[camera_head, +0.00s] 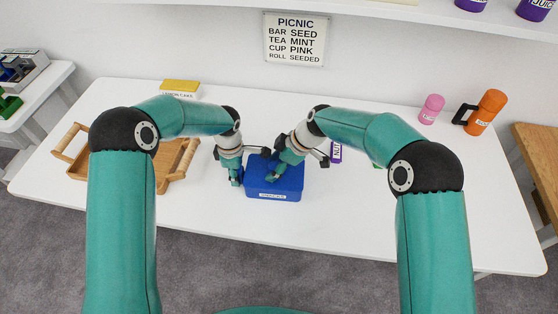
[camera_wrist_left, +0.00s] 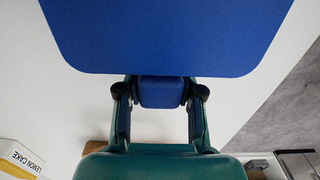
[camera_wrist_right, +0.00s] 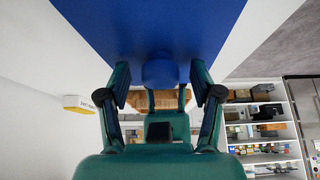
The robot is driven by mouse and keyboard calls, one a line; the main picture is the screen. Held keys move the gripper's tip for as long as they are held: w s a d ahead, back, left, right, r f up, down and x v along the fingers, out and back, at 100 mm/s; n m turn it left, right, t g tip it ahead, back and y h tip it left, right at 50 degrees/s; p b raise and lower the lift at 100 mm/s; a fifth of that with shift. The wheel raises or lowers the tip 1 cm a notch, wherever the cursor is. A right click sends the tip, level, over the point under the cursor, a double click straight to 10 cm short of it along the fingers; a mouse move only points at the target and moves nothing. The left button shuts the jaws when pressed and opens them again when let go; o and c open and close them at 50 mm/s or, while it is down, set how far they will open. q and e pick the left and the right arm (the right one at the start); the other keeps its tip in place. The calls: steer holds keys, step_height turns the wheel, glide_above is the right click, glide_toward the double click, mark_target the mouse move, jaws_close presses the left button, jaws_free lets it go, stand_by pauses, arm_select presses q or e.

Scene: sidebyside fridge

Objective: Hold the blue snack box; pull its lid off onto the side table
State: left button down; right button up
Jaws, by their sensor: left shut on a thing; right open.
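The blue snack box (camera_head: 272,196) stands on the white table, its lid (camera_wrist_right: 150,25) on top. My left gripper (camera_head: 238,181) is at the box's left side. In the left wrist view it is shut on a blue block-shaped grip (camera_wrist_left: 161,92) that sticks out from the box. My right gripper (camera_head: 276,174) is above the lid, open. In the right wrist view its fingers stand either side of the round blue lid knob (camera_wrist_right: 159,70), with gaps. A white side table (camera_head: 50,82) is at the left and a wooden one (camera_head: 543,150) at the right; which is meant is unclear.
A wooden tray (camera_head: 172,176) with handles is left of the box, partly behind my left arm. A yellow lemon cake box (camera_head: 181,86) is behind. A purple box (camera_head: 336,153), a pink bottle (camera_head: 432,108) and an orange jug (camera_head: 486,111) stand to the right. The table's front right is clear.

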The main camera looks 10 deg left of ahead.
mark_target(275, 165)
jaws_close()
stand_by(0.6)
steer(key=shift+r, duration=0.1)
steer(key=shift+r, duration=1.45)
steer(key=shift+r, duration=0.1)
